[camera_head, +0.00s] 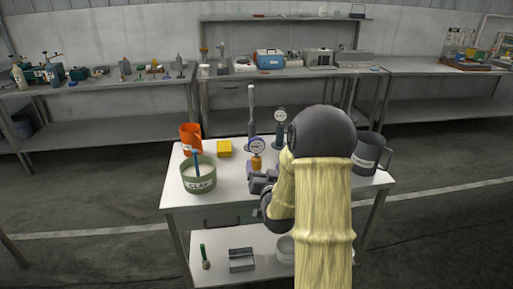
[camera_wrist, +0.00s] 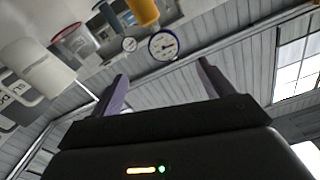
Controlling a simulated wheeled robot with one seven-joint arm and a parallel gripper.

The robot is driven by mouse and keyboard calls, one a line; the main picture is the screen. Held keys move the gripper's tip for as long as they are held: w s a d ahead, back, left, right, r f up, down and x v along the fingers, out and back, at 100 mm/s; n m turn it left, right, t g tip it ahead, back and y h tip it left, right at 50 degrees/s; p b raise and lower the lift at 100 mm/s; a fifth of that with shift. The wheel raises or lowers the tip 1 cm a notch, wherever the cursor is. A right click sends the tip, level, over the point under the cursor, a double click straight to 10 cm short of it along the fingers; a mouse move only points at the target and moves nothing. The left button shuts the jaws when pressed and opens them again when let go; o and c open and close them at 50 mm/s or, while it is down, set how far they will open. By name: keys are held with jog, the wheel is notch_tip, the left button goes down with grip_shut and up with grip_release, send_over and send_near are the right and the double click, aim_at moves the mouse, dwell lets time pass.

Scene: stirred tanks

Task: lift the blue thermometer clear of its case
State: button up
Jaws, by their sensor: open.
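A round dial thermometer with a blue rim and white face (camera_head: 257,145) stands upright on the small table, above an amber cylinder (camera_head: 256,163) that looks like its case. In the wrist view the blue-rimmed dial (camera_wrist: 163,45) shows beyond my fingertips, roughly between them, with the amber cylinder (camera_wrist: 143,11) beside it. My gripper (camera_head: 262,184) is just on the near side of the cylinder. In the wrist view my gripper (camera_wrist: 162,80) has its two fingers wide apart with nothing between them. My forearm hides part of the table to the right.

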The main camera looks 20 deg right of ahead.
aim_at(257, 146)
jog(key=p+x, duration=0.1)
jog(key=x, duration=0.7)
jog(key=shift+w, duration=0.1)
jog(key=shift+a+p+x, duration=0.2)
jog(key=shift+p+x, duration=0.75)
jog(key=shift+x, duration=1.6)
jog(key=shift+r, duration=0.2)
jog(key=c, duration=1.1)
jog(key=shift+r, duration=0.1)
